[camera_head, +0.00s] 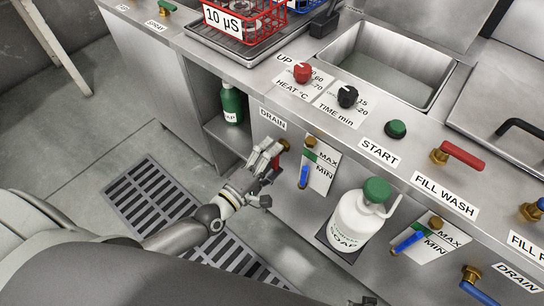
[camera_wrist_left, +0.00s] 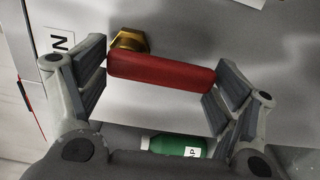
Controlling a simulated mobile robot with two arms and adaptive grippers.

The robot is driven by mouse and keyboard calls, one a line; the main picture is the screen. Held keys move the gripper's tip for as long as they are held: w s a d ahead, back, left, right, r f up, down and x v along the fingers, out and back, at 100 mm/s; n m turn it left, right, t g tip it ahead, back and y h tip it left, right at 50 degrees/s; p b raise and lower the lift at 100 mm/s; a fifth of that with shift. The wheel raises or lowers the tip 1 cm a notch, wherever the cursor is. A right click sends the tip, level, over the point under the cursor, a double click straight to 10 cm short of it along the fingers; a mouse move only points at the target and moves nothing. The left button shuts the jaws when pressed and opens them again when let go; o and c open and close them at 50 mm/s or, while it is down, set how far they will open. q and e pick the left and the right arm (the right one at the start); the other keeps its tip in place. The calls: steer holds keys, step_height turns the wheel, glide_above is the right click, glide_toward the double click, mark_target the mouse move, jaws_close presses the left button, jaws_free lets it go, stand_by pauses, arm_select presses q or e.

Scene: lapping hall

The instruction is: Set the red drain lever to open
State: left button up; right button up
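The red drain lever (camera_wrist_left: 160,73) runs sideways from its brass nut (camera_wrist_left: 130,41) in the left wrist view, its free end at the right and slightly lower. My left gripper (camera_wrist_left: 160,92) is open, with one finger near the nut end and the other near the free end. I cannot tell whether either pad touches the lever. In the head view my left gripper (camera_head: 268,157) is at the front panel below the DRAIN label (camera_head: 272,119) and hides most of this lever. Only a small dark part, possibly of my right gripper (camera_head: 368,301), shows at the bottom edge.
A blue-handled level gauge (camera_head: 304,177) is just right of my left gripper. A white soap jug (camera_head: 352,222) stands farther right. A green bottle (camera_head: 231,103) stands on the shelf at left. A red fill-wash lever (camera_head: 462,155) sticks out at right. A floor grate (camera_head: 150,195) lies below.

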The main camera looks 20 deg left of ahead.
arm_select(q)
steer(key=shift+o, duration=0.5)
arm_select(e)
steer(key=shift+s, duration=0.1)
arm_select(q)
steer(key=v, duration=1.2)
steer(key=s+f+m+g+y, duration=0.25)
steer(key=f+m+g, duration=0.4)
steer(key=f, duration=0.65)
steer(key=s+f+m+g+y, duration=0.2)
steer(key=s+f+m+g, duration=0.4)
steer(key=f, duration=0.8)
steer(key=s+a+f+m+g+y+p, duration=0.1)
steer(key=s+m+p, duration=0.1)
steer(key=s+p, duration=0.5)
steer(key=s+a+f+m+g+p, duration=0.2)
steer(key=s+p, duration=0.6)
steer(key=s, duration=0.4)
steer(key=shift+s+a+y+p, duration=0.25)
steer(key=shift+s+y+p, duration=0.05)
steer(key=shift+y, duration=0.05)
arm_select(e)
steer(key=s+d+r+g, duration=0.1)
steer(key=s+d, duration=0.2)
steer(key=s, duration=1.3)
